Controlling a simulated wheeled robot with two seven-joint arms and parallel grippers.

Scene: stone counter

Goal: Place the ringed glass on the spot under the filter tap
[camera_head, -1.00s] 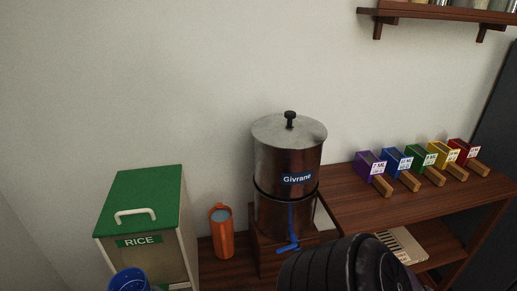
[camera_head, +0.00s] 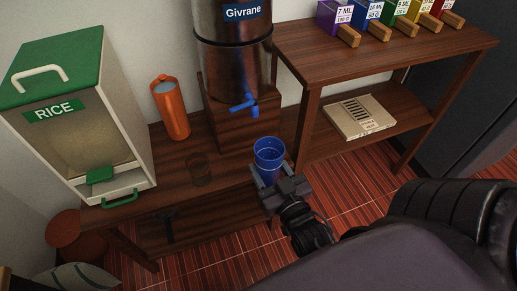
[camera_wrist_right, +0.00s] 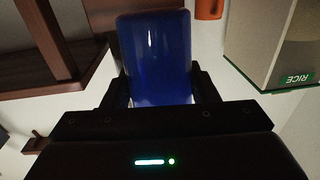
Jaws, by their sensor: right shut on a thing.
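A blue glass (camera_head: 269,158) is upright between the fingers of my right gripper (camera_head: 270,184), in front of the shelf unit's left end. In the right wrist view, the blue glass (camera_wrist_right: 155,58) fills the space between the fingers of the shut gripper (camera_wrist_right: 160,90). The steel filter (camera_head: 232,55), labelled Givrane, stands on a wooden block. Its blue tap (camera_head: 243,105) is up and left of the held glass. My left gripper is out of view.
An orange bottle (camera_head: 171,108) stands left of the filter. The RICE bin (camera_head: 85,130) is at the left. A wooden shelf unit (camera_head: 390,45) holds several coloured boxes, with a pale slatted box (camera_head: 360,118) on its lower shelf. The bench (camera_head: 190,200) is mostly bare in front.

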